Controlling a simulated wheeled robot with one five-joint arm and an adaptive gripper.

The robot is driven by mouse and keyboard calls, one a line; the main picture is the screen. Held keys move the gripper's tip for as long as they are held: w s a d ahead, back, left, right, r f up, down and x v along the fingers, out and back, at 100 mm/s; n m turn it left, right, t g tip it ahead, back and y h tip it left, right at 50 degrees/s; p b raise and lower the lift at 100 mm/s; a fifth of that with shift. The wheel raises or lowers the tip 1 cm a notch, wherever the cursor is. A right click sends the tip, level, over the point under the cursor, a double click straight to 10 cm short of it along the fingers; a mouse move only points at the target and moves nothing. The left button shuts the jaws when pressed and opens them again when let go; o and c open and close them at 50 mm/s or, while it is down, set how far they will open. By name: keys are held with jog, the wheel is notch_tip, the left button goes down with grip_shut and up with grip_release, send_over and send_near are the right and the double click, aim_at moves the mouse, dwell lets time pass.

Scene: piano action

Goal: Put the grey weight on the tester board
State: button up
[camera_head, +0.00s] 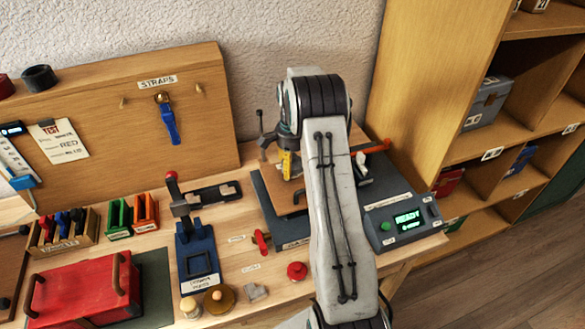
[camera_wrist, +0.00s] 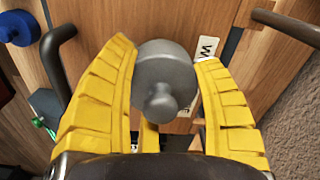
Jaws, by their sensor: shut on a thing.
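The grey weight (camera_wrist: 165,80), a round metal piece with a knob, sits between the yellow fingers of my gripper (camera_wrist: 166,75) in the wrist view. The gripper is shut on it. In the head view my gripper (camera_head: 289,166) is at the back of the bench, over the wooden tester board (camera_head: 283,203) on a dark base. My arm hides much of the board, and I cannot make out the weight there. The wrist view shows wood and a white label (camera_wrist: 207,47) below the weight. I cannot tell whether the weight touches the board.
A console (camera_head: 405,218) with a green READY display stands right of my arm. A blue press (camera_head: 197,255), a red box (camera_head: 80,290) and small block racks (camera_head: 131,214) are at left. An upright strap board (camera_head: 130,120) stands behind. Shelves (camera_head: 480,130) are at right.

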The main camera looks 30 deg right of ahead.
jog(key=shift+f, duration=0.95)
jog(key=shift+f, duration=0.1)
jog(key=o, duration=1.2)
jog(key=shift+f, duration=0.1)
jog(key=shift+o, duration=0.2)
